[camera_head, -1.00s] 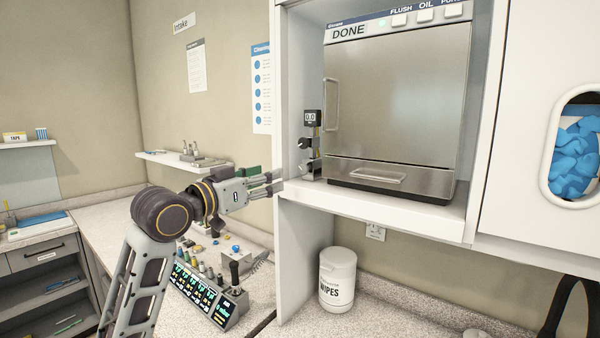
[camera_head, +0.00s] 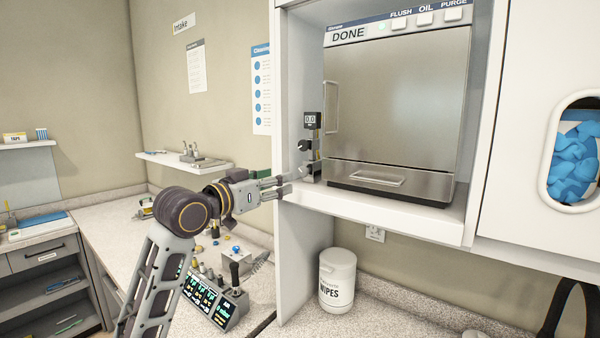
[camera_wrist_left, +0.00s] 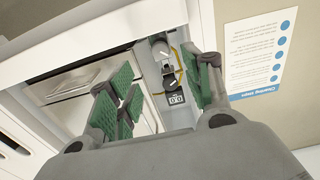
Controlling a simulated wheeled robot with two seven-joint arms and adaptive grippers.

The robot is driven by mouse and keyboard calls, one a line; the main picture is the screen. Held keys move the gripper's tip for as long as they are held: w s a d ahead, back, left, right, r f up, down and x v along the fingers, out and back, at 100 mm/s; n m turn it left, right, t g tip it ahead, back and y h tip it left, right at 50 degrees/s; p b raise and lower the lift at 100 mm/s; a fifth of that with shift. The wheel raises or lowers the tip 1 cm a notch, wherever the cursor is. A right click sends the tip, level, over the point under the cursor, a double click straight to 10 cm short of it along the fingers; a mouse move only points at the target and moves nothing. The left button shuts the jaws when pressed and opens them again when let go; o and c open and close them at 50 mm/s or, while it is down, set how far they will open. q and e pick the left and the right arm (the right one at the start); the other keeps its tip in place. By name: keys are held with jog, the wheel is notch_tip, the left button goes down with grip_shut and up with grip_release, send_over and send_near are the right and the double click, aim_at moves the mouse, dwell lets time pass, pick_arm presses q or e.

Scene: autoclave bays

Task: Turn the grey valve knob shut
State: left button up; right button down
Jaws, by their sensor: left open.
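The grey valve knob (camera_head: 305,170) is the lower of two knobs on a small panel left of the autoclave door. The wrist view shows this grey knob (camera_wrist_left: 160,50) farther from the gauge than the black one. The black knob (camera_head: 303,145) is above it, under a small gauge reading 0.0 (camera_head: 312,120). My left gripper (camera_head: 284,184) is open and empty, just left of the grey knob and slightly lower in the head view. In the wrist view its green-padded fingers (camera_wrist_left: 165,78) are spread to either side of the panel. No contact with the knob shows.
The autoclave (camera_head: 395,110) reads DONE and its door is shut. The white cabinet side wall (camera_head: 285,80) stands close to my left gripper. A wipes tub (camera_head: 337,280) is below the bay, and a control console (camera_head: 215,300) is on the counter.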

aim_at(302, 173)
pick_arm(q)
jog(key=shift+p+x, duration=1.5)
jog(key=shift+x, duration=3.8)
jog(key=c, duration=1)
jog(key=shift+c, duration=0.2)
jog(key=shift+m, duration=0.7)
jog(key=o, duration=1)
jog(key=shift+o, duration=0.2)
